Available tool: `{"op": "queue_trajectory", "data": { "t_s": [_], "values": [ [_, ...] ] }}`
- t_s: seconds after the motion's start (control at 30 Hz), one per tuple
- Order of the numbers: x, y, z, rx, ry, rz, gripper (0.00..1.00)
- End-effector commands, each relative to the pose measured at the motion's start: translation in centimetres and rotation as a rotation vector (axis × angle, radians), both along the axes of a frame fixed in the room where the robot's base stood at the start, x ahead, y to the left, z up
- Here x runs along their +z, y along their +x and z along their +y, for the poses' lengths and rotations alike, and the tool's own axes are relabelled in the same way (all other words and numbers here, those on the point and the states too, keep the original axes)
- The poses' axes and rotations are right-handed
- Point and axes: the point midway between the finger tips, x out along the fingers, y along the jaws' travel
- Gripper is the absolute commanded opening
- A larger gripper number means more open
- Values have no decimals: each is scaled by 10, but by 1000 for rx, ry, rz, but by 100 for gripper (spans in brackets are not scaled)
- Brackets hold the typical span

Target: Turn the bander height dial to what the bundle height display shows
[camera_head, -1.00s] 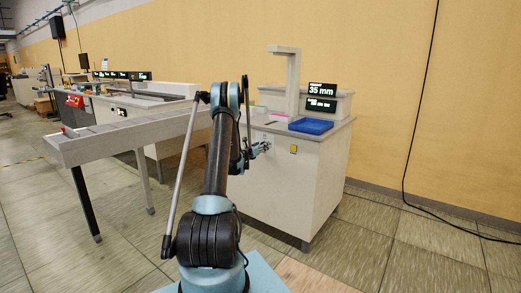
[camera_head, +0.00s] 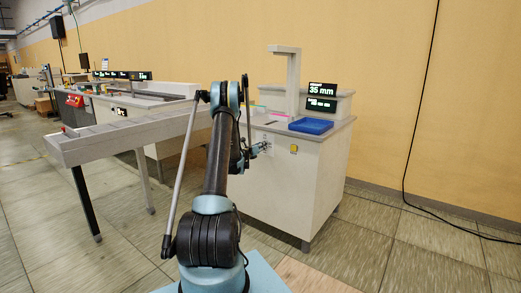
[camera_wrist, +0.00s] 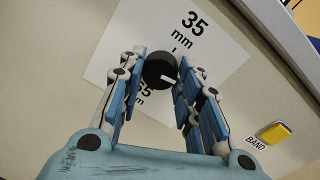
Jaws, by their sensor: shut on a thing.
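The bander height dial (camera_wrist: 158,68) is a round black knob with a white pointer mark, on a white label on the cabinet front. "35 mm" is printed at the label's upper right beside a short tick; a "65" below is partly covered by my fingers. The pointer mark faces lower right in the wrist view, away from the 35 tick. My gripper (camera_wrist: 162,66) is shut on the dial, blue fingers on either side; it also shows at the cabinet front in the head view (camera_head: 264,147). The bundle height display (camera_head: 322,90) reads 35 mm.
A yellow BAND button (camera_wrist: 274,132) sits right of the dial. A second, smaller display (camera_head: 321,105) is below the first; its text is too small to read. A blue tray (camera_head: 311,126) lies on the cabinet top. A long grey conveyor (camera_head: 125,137) stands left of my arm.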

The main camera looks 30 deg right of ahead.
Motion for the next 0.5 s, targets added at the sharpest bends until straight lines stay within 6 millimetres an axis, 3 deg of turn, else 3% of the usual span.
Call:
{"op": "queue_trajectory", "data": {
  "t_s": [0.5],
  "values": [
    [1, 2, 0, 3, -186, 447, 8]
  ]
}}
